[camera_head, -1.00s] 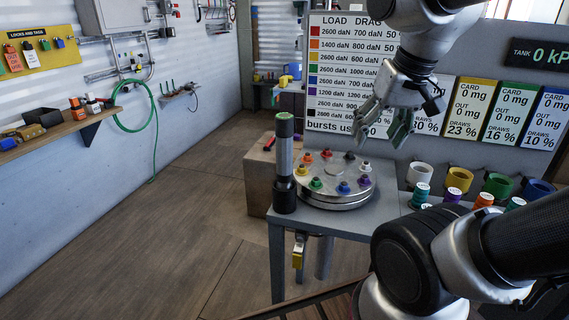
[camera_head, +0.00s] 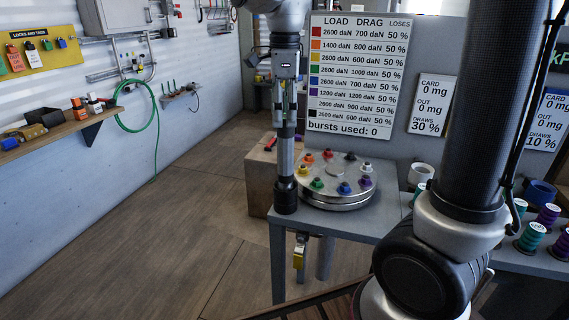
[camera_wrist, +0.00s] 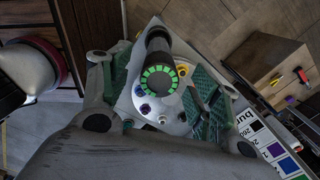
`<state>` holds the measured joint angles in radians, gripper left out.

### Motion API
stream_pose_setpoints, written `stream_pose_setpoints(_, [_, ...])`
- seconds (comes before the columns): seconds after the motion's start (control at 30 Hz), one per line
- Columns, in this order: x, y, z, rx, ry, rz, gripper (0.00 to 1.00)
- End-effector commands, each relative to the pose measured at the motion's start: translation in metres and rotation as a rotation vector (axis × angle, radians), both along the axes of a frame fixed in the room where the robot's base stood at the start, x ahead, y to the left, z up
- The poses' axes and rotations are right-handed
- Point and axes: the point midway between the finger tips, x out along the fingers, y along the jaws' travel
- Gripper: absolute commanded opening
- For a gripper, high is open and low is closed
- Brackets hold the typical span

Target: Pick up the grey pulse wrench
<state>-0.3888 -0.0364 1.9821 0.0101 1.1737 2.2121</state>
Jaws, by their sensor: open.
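The grey pulse wrench (camera_head: 285,163) stands upright on the left corner of the grey table, beside the round flange with coloured bolts. It has a grey body and a dark lower end. In the wrist view its green-ringed top (camera_wrist: 160,80) faces the camera, between my fingers. My gripper (camera_head: 287,112) points straight down over the wrench, with its fingers around or just above the top end; the exact depth is hard to tell. In the wrist view the green-padded fingers of my gripper (camera_wrist: 162,93) are spread apart, with gaps on both sides of the wrench.
The round flange (camera_head: 335,192) with coloured bolts is close to the right of the wrench. Several thread spools (camera_head: 531,236) and cups stand along the table's right part. A wooden crate (camera_head: 260,178) is behind on the floor. Open floor lies to the left.

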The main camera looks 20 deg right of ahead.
Motion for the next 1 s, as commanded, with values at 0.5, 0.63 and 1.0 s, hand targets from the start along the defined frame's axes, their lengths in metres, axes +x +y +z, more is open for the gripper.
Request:
stream_pose_setpoints(0.5, [-0.002,-0.007,-0.058,-0.018,0.022,-0.06,0.62])
stream_pose_setpoints(0.63, [-0.001,-0.007,-0.075,-0.018,0.019,-0.059,0.62])
stream_pose_setpoints(1.0, [-0.001,-0.007,-0.081,-0.017,0.017,-0.058,0.5])
